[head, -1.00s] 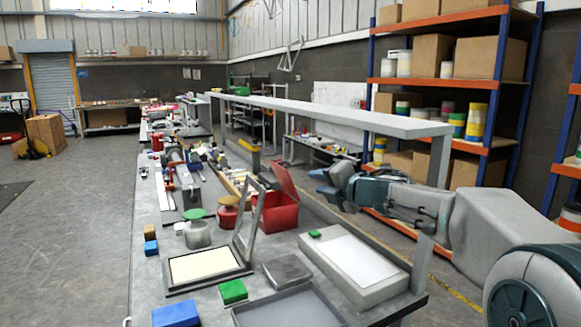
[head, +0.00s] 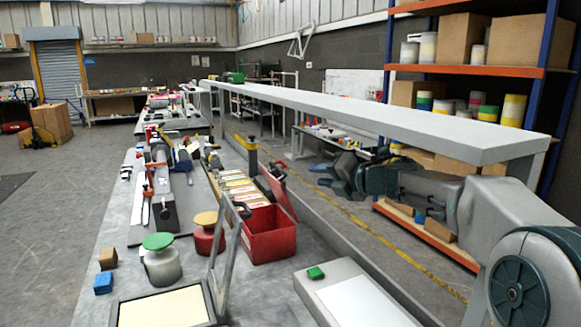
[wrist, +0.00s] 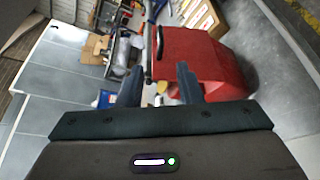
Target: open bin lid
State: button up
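The red bin (head: 265,240) stands on the grey bench in the head view. Its red lid (head: 281,192) is raised along the bin's right side, and the bin's open top shows. My gripper (head: 326,170) is to the right of the lid and appears apart from it. In the wrist view, my gripper (wrist: 158,80) has its two dark fingers spread with nothing held between them. A large red surface (wrist: 205,60) of the bin or lid lies just beyond the right finger; I cannot tell which part it is.
A long grey raised shelf (head: 400,118) runs above the bench beside my arm. A grey hinged frame (head: 222,255) stands left of the bin. Pots with green (head: 158,242) and yellow (head: 206,218) tops and a white-topped panel (head: 360,300) are nearby.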

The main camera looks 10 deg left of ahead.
jog(key=p+x, duration=0.1)
jog(key=x, duration=1.3)
jog(key=shift+w+p, duration=0.1)
jog(key=shift+p, duration=0.2)
grip_shut()
